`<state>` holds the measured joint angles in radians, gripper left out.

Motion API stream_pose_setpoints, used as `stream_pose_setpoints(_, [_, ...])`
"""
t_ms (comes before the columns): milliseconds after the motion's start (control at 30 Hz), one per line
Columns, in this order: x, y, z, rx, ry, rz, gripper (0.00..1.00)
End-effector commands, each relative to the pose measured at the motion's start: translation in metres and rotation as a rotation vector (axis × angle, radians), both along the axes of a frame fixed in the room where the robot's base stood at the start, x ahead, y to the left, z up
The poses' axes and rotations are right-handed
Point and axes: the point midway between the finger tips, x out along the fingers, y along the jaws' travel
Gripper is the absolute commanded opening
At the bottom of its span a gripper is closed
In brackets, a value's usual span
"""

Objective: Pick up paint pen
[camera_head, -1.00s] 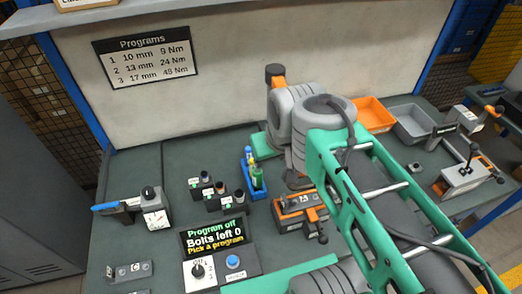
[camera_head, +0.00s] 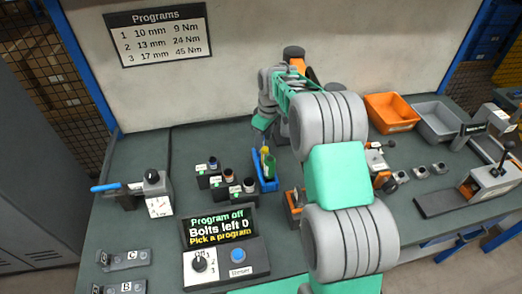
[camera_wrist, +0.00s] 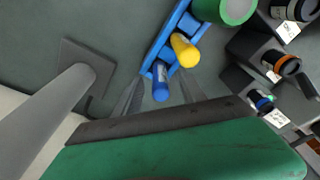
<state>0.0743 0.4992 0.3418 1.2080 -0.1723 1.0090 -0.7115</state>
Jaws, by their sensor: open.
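A blue holder (camera_head: 268,185) stands on the bench with several upright items in it. In the wrist view the blue holder (camera_wrist: 166,40) carries a blue-capped pen (camera_wrist: 160,82) with a pale label, a yellow-capped one (camera_wrist: 184,50) and a thicker green one (camera_wrist: 238,10). Which is the paint pen I cannot tell for sure. My gripper (camera_wrist: 160,95) is open, its thin grey fingers on either side of the blue-capped pen and apart from it.
Dark labelled sockets (camera_head: 228,180) stand just left of the holder. An orange bin (camera_head: 391,113) and a grey bin (camera_head: 437,120) are at back right. The wall is close behind.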

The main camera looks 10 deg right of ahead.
Motion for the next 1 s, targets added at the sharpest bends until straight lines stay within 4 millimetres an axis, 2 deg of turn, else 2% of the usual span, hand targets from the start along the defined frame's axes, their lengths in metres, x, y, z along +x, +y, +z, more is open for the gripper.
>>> stream_pose_setpoints(200, [0.007, 0.006, -0.040, 0.001, 0.001, 0.000, 0.48])
stream_pose_setpoints(467, [0.008, 0.007, -0.044, 0.000, -0.003, -0.001, 0.48])
stream_pose_setpoints(1000, [0.008, 0.006, -0.043, -0.001, -0.002, -0.001, 0.04])
